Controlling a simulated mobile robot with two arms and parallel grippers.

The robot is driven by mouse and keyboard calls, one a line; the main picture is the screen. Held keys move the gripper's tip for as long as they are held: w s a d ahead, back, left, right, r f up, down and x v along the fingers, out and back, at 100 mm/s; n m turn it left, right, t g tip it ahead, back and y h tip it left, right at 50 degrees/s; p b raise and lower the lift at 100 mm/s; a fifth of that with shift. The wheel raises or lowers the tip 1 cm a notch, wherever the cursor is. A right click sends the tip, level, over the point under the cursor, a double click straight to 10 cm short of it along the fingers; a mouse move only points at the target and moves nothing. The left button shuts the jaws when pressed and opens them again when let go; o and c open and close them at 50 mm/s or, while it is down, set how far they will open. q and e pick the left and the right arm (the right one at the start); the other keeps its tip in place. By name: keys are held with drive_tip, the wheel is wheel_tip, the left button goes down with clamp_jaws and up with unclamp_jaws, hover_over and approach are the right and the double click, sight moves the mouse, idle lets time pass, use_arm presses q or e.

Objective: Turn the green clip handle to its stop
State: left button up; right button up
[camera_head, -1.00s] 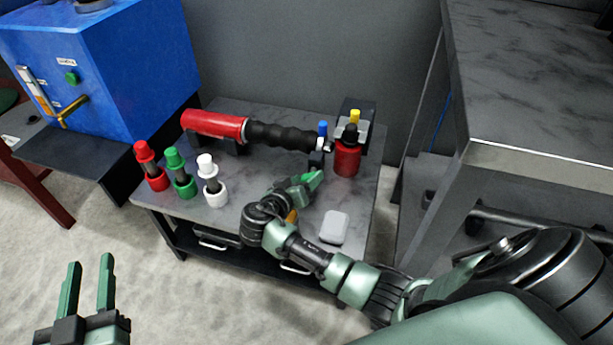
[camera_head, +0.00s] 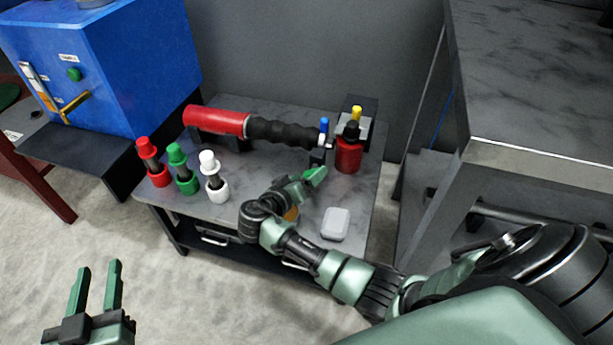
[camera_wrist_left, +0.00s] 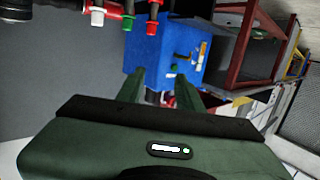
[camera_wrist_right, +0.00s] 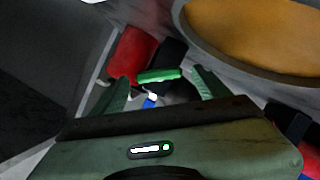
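The green clip handle (camera_head: 316,174) is a small bright green piece at the right of the low cart top, just in front of the red jar. In the right wrist view the green clip handle (camera_wrist_right: 160,75) lies crosswise between the fingertips. My right gripper (camera_head: 300,184) is at the handle, partly hidden by its own wrist. In the right wrist view my right gripper (camera_wrist_right: 163,78) has its fingers apart, one near each end of the handle; contact cannot be told. My left gripper (camera_head: 98,268) is open and empty, low at the left, away from the cart.
The cart top (camera_head: 270,170) also holds a red-and-black tool (camera_head: 216,120), a red jar (camera_head: 348,155), a white block (camera_head: 335,223) and red, green and white capped holders (camera_head: 182,168). A blue box (camera_head: 110,65) stands left. A tall table (camera_head: 540,110) stands right.

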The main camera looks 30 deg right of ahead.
drive_tip(key=shift+a+r, duration=0.1)
drive_tip(key=shift+a, duration=0.1)
use_arm(q)
drive_tip(key=s+a+f+g+y+p, duration=0.1)
drive_tip(key=s+a+f+g, duration=0.1)
drive_tip(key=f, duration=0.5)
drive_tip(key=s+g, duration=0.1)
drive_tip(key=g, duration=0.1)
drive_tip(key=shift+s+f+g+p, duration=0.2)
drive_tip(key=shift+s+g+p, duration=0.1)
drive_tip(key=shift+s+p, duration=0.1)
use_arm(e)
drive_tip(key=v, duration=0.7)
drive_tip(key=shift+s+a, duration=0.1)
drive_tip(key=shift+a, duration=0.05)
